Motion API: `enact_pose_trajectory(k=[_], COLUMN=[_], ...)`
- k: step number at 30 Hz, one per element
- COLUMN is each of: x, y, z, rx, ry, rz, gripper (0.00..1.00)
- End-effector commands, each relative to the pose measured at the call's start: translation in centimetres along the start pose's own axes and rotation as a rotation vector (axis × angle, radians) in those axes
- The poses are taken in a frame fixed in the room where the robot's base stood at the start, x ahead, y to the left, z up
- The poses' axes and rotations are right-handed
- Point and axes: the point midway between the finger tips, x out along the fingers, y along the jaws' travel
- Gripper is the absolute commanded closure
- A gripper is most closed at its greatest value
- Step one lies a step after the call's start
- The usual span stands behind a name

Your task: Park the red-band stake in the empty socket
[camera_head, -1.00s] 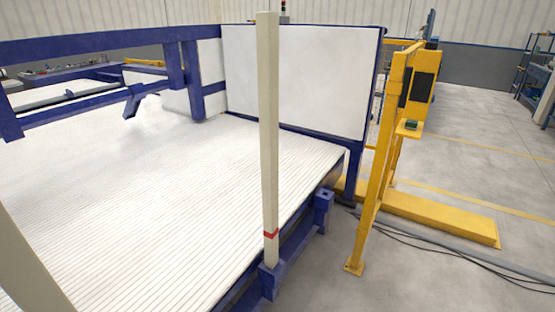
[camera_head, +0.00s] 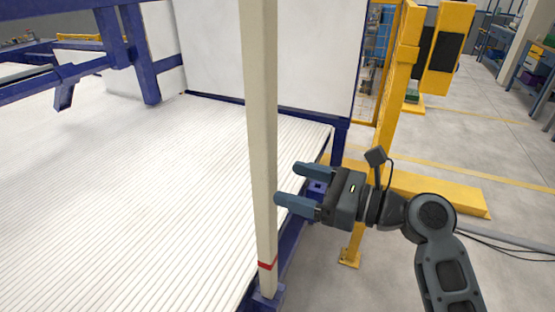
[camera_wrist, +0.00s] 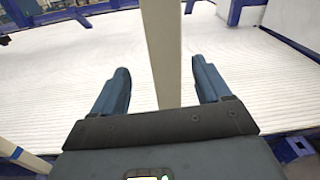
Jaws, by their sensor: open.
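The red-band stake (camera_head: 260,130) is a tall cream post with a red ring low down. It stands upright in a blue socket (camera_head: 268,297) at the edge of the pipe bed. My gripper (camera_head: 287,182) is open at the stake's right side, above its band, with the fingertips close to it. In the wrist view the stake (camera_wrist: 162,50) shows between the two fingers, its lower part hidden behind my gripper; contact cannot be told. The empty blue socket (camera_head: 317,187) is farther along the edge, partly hidden by my gripper; it also shows in the wrist view (camera_wrist: 297,146).
White ribbed pipes (camera_head: 130,200) fill the bed on the left. A white panel (camera_head: 265,60) in a blue frame stands behind. A yellow post (camera_head: 390,110) and yellow floor beam (camera_head: 440,196) stand to the right. Another cream stake (camera_wrist: 22,155) shows lower left in the wrist view.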

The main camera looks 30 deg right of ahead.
Motion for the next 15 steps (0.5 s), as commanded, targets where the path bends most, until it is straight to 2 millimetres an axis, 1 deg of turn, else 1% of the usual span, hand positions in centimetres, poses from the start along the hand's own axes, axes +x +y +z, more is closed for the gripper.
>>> enact_pose_trajectory(k=[3, 8, 15], x=[0.4, 1.3, 4.8], y=[-0.4, -0.4, -0.2], z=[1.2, 1.6, 1.7], rx=[0.061, 0.079, 0.077], ry=[-0.031, -0.038, -0.038], rz=[0.034, 0.046, 0.046], gripper=[0.23, 0.23, 0.23])
